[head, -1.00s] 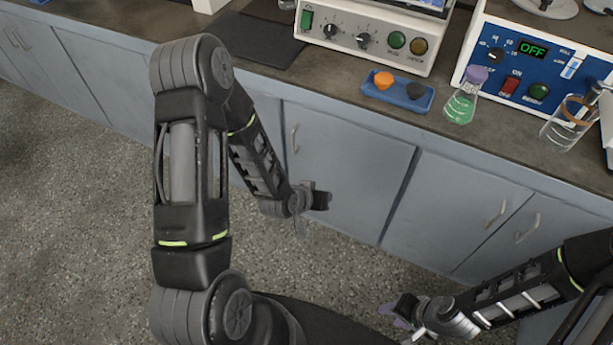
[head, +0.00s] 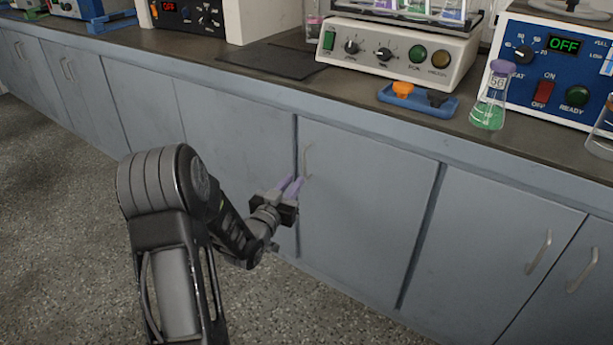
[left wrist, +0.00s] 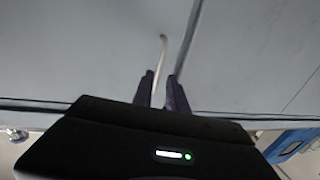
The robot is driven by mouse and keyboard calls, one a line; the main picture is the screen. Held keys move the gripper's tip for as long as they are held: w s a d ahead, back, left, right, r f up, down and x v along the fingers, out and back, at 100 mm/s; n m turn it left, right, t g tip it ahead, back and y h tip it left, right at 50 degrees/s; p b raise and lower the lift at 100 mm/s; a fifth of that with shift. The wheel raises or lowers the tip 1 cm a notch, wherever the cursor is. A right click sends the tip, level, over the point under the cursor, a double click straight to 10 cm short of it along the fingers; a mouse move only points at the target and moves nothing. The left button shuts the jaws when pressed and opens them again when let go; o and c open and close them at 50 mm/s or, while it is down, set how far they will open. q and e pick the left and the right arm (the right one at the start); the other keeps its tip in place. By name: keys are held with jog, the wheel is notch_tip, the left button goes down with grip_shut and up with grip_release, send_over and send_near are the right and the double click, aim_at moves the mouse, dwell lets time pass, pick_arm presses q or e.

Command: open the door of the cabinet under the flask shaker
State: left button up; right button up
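The flask shaker (head: 398,48) stands on the counter, a cream box with several flasks on top. The grey cabinet door (head: 365,215) under it is closed. Its vertical metal handle (head: 307,160) is near the door's left edge. My left gripper (head: 293,186) is open in front of the door, its purple fingers by the handle's lower end. In the left wrist view, the pale handle (left wrist: 162,60) runs down into the gap between the two dark fingers (left wrist: 161,90). I cannot tell whether they touch it. My right gripper is not in the head view.
A blue tray (head: 418,101) with an orange and a dark piece, and a flask of green liquid (head: 490,100), stand near the counter's front edge. A blue-fronted device (head: 550,70) is at right. More cabinet doors flank this one. The floor (head: 60,200) at left is clear.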

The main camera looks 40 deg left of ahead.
aim_at(304, 168)
pick_arm(q)
jog(key=shift+w, duration=0.1)
jog(key=b+x, duration=0.1)
jog(key=x, duration=0.6)
jog(key=shift+w+b, duration=0.35)
jog(key=shift+b, duration=0.05)
jog(key=shift+c, duration=0.6)
grip_shut()
dwell(0.6)
